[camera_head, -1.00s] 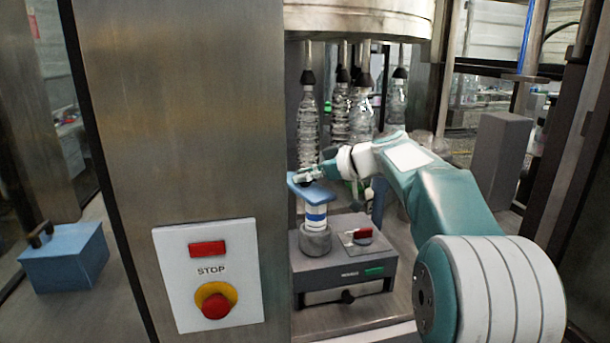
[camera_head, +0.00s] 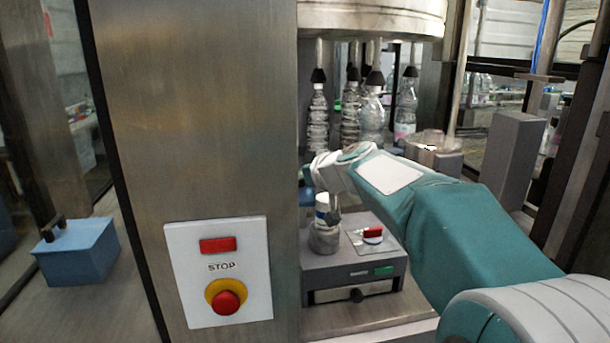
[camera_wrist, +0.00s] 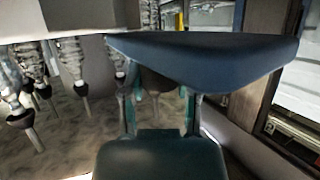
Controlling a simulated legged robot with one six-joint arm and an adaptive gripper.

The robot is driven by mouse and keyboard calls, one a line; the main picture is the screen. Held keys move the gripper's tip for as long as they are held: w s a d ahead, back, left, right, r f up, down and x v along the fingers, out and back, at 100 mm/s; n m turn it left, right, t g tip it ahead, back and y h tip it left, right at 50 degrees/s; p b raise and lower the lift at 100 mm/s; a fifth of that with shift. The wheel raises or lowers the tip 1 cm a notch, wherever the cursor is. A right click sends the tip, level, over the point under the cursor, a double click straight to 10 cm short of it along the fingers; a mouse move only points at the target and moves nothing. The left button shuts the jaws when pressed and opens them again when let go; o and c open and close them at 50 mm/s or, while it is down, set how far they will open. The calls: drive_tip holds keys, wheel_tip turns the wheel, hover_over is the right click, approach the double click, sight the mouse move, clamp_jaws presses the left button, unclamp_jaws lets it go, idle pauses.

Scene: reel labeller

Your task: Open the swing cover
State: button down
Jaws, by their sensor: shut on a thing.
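The swing cover is a blue plate. In the wrist view the cover (camera_wrist: 205,52) fills the upper middle, right in front of my gripper (camera_wrist: 160,103), whose two fingers reach up to its underside. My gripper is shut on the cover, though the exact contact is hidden. In the head view only a small blue part of the cover (camera_head: 307,176) shows, between the steel panel and my wrist. The fingers are hidden there.
A steel panel (camera_head: 200,120) with a red stop button (camera_head: 228,303) stands close on the left. Clear bottles (camera_head: 372,115) hang behind the labeller. A red knob (camera_head: 373,233) sits on the labeller's top. A grey post (camera_head: 510,160) stands at the right.

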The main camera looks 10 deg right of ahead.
drive_tip(key=shift+w+a+m+t+h, duration=0.15)
drive_tip(key=shift+a+m+t+h, duration=0.15)
drive_tip(key=shift+a+m+h, duration=0.35)
drive_tip(key=shift+d+h, duration=0.1)
drive_tip(key=shift+h, duration=0.25)
drive_tip(key=shift+c, duration=1.7)
unclamp_jaws()
drive_tip(key=shift+f, duration=0.1)
drive_tip(key=v, duration=1.1)
drive_tip(key=shift+s, duration=0.35)
drive_tip(key=shift+d, duration=0.15)
